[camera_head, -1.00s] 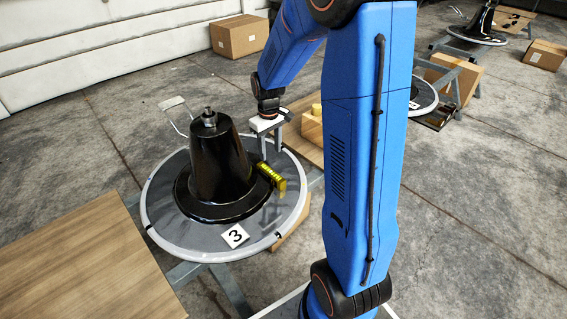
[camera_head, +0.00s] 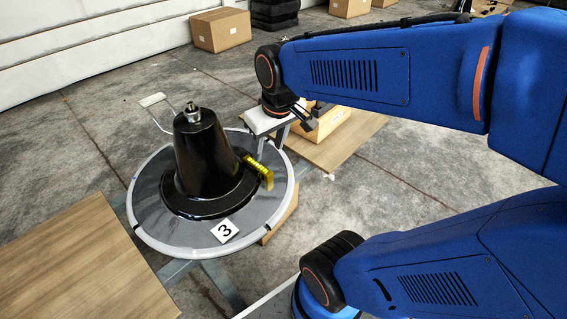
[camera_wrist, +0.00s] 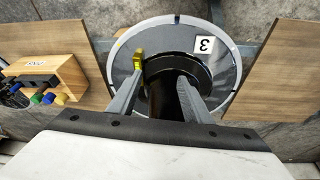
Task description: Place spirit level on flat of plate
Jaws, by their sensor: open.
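The yellow spirit level (camera_head: 262,174) lies on the round grey plate (camera_head: 150,208), right of the black cone-shaped base (camera_head: 205,160) and close against its flange. Whether it lies flat on the plate or partly on the flange I cannot tell. The level also shows in the wrist view (camera_wrist: 139,60), near the tip of the left finger. My gripper (camera_head: 272,144) is open and empty, above the plate's far right part. In the wrist view my gripper (camera_wrist: 160,88) has its fingers spread, with the black base between and beyond them.
A wooden tool box (camera_wrist: 52,76) with coloured handles stands on a board behind the plate. A number 3 card (camera_head: 225,230) lies on the plate's front. A wooden table top (camera_head: 80,265) is at lower left.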

